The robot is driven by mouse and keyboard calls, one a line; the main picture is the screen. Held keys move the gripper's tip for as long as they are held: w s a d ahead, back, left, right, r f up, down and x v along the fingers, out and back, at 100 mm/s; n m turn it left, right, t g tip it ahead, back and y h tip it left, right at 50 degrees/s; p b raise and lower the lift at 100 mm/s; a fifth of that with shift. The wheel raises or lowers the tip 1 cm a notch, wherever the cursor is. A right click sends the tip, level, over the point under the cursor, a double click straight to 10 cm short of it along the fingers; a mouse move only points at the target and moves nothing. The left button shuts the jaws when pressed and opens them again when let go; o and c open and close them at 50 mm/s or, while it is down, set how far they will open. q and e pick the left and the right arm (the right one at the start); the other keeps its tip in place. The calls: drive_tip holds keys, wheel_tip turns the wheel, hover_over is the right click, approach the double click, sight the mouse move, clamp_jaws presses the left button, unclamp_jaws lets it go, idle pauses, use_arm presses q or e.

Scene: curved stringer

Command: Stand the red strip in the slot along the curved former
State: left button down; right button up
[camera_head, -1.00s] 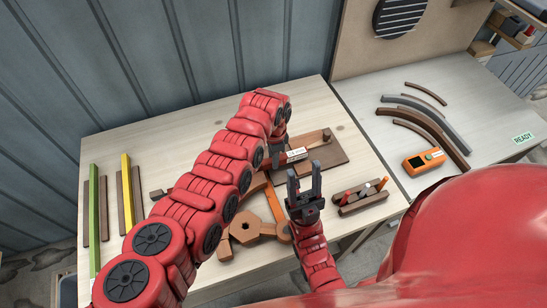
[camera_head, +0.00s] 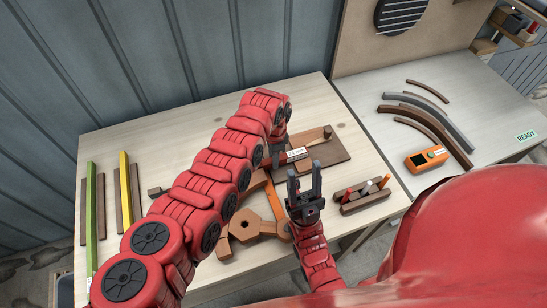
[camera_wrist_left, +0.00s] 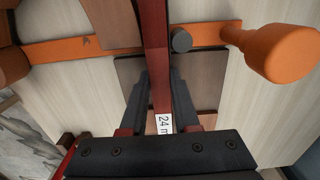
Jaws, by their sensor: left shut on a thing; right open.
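The red strip (camera_wrist_left: 155,45) is held between the two dark fingers of my left gripper (camera_wrist_left: 165,105) in the left wrist view. It bears a white label reading "24 m", cut off. In the head view my left arm hides most of this gripper; a red end of the strip and the white label (camera_head: 297,154) show beside it, over a brown board (camera_head: 328,158). Curved grey (camera_head: 455,128) and brown (camera_head: 415,121) pieces lie on the right bench; which is the former, and its slot, I cannot tell. My right gripper (camera_head: 304,185) is open and empty, fingers apart.
A wooden holder (camera_head: 360,197) with several small tools stands near the right gripper. A green strip (camera_head: 91,210) and a yellow strip (camera_head: 125,185) stand at the left. An orange-handled tool (camera_wrist_left: 280,50) lies near the board.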

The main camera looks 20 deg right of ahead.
use_arm(q)
drive_tip(key=shift+f, duration=0.15)
drive_tip(key=c, duration=0.6)
unclamp_jaws()
wheel_tip(320, 180, up, 9)
drive_tip(key=p, duration=0.6)
drive_tip(key=shift+f, duration=0.15)
wheel_tip(320, 180, up, 9)
drive_tip(key=p, duration=0.3)
drive_tip(key=shift+f, duration=0.15)
